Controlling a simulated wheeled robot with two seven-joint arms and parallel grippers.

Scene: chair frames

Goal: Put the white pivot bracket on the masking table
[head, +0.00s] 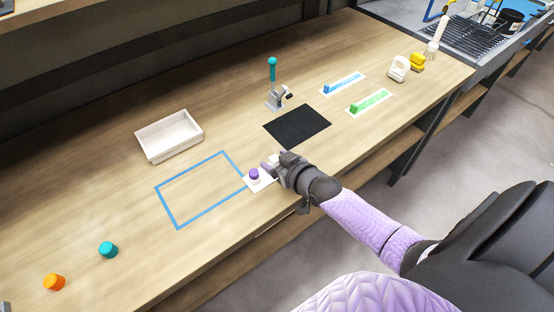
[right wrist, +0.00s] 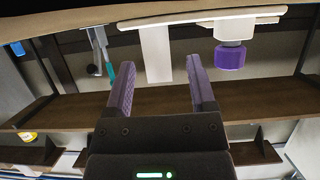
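My right gripper (head: 272,163) is low over the front edge of the wooden workbench (head: 90,200), beside a white pad with a purple knob (head: 254,174). In the right wrist view its two purple fingers (right wrist: 162,85) stand apart. A white upright piece (right wrist: 155,52) shows between the fingertips, with gaps on both sides; it may be the white pivot bracket, mostly hidden in the head view. The purple knob (right wrist: 230,56) is right of the fingers there. I cannot tell which surface is the masking table; a blue tape rectangle (head: 166,207) marks the bench. My left gripper is not in view.
A white open tray (head: 150,154) stands behind the tape. A black mat (head: 297,127) and a teal-knobbed clamp (head: 272,75) are behind my right gripper. Blue and green items lie on white strips farther right. White and yellow objects (head: 417,62) stand at the right end.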

